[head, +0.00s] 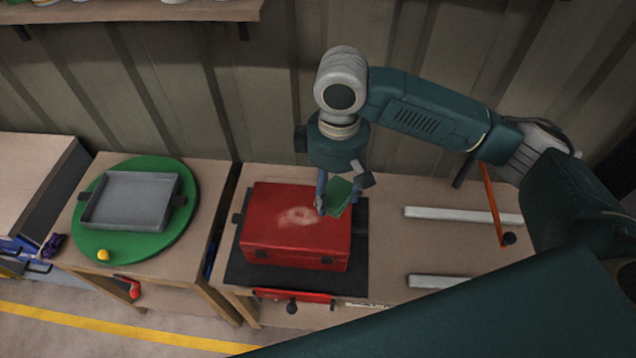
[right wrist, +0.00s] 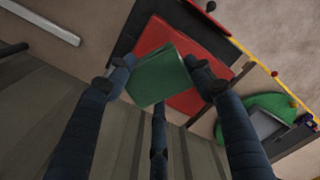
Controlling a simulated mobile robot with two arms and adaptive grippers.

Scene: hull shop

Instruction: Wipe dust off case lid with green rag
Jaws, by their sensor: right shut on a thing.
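The red case (head: 272,239) sits closed on a dark mat (head: 360,254) on the workbench. A pale dust smudge (head: 297,216) shows on the middle of its lid. My right gripper (head: 338,200) is shut on the green rag (head: 338,194), above the right end of the lid. Whether the rag touches the lid I cannot tell. In the right wrist view the green rag (right wrist: 160,78) lies between the fingers, with the red case (right wrist: 203,50) behind it. My left gripper is not in view.
A green round board (head: 130,248) with a grey tray (head: 130,201) and a yellow ball (head: 103,254) is on the left bench. Two pale rails (head: 450,214) (head: 445,281) lie right of the case. A shelf (head: 140,12) hangs on the wall above.

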